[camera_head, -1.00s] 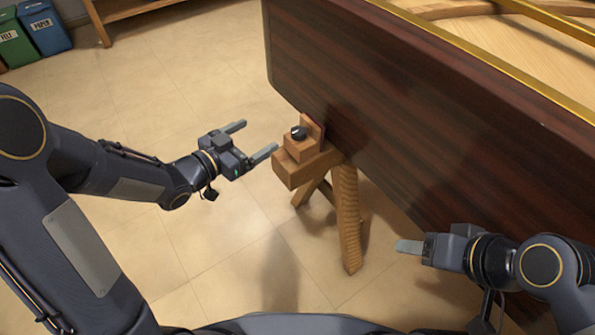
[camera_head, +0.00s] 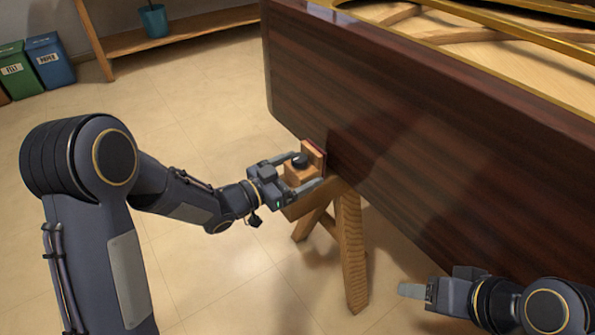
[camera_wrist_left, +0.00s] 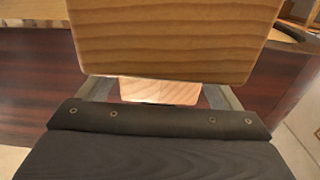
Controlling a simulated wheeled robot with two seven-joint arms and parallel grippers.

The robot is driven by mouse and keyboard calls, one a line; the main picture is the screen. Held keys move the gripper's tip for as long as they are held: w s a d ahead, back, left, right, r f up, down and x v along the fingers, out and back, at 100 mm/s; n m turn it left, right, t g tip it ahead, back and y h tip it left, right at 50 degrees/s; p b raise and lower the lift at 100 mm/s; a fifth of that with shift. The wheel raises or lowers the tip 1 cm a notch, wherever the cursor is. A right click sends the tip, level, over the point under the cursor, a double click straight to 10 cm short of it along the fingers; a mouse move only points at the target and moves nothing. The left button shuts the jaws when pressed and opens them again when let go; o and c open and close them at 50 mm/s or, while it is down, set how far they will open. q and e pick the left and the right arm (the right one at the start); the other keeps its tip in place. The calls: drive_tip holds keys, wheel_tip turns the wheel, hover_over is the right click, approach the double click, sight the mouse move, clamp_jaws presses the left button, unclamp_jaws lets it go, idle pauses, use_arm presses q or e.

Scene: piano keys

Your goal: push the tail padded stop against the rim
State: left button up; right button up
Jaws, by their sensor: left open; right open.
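The padded stop (camera_head: 314,154) is a stepped wooden block with a dark knob (camera_head: 299,160) and a thin reddish edge on its rim side. It sits on top of a wooden trestle (camera_head: 348,240), close to the dark wood rim (camera_head: 420,165). I cannot tell whether the pad touches the rim. My left gripper (camera_head: 308,170) is open, with its fingers on either side of the stop's block. The left wrist view shows wood (camera_wrist_left: 160,90) between the fingers and a larger wooden face (camera_wrist_left: 170,40) above. My right gripper (camera_head: 412,291) is open, apart from the stop at lower right.
The long dark side of the piano case fills the right, with a gold edge (camera_head: 470,72) on top. Bare tiled floor (camera_head: 190,100) lies to the left. A wooden shelf (camera_head: 180,40) and coloured bins (camera_head: 48,60) stand far back.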

sight(291, 174)
use_arm(q)
drive_tip(key=c, duration=1.4)
drive_tip(key=shift+b+x, duration=0.4)
drive_tip(key=shift+x, duration=0.9)
drive_tip(key=o, duration=1.4)
drive_tip(key=shift+a, duration=0.1)
drive_tip(key=p+v, duration=0.1)
drive_tip(key=v, duration=0.6)
drive_tip(key=shift+s+a+p, duration=0.25)
drive_tip(key=shift+s+p, duration=0.05)
drive_tip(key=shift+p, duration=0.1)
